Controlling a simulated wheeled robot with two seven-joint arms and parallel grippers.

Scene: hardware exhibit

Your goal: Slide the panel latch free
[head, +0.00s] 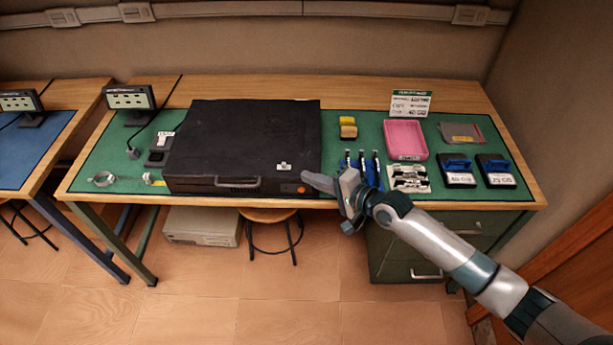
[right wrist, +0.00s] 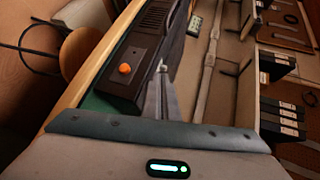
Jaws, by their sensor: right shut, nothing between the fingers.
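A black computer case (head: 240,140) lies flat on the green-topped bench. The small pale latch (head: 283,166) sits on its top panel near the front edge, right of centre. Its exact position in its slot is too small to tell. My right gripper (head: 309,180) is shut and empty by the case's front right corner, right of the latch and close to the orange button (head: 301,189). My left gripper is out of view.
Right of the case are blue-handled tools (head: 362,165), a pink tray (head: 405,140), a white holder (head: 409,179) and two dark boxes with blue handles (head: 457,172). A yellow sponge (head: 348,128) lies behind the tools. A cable and small items lie at the left.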

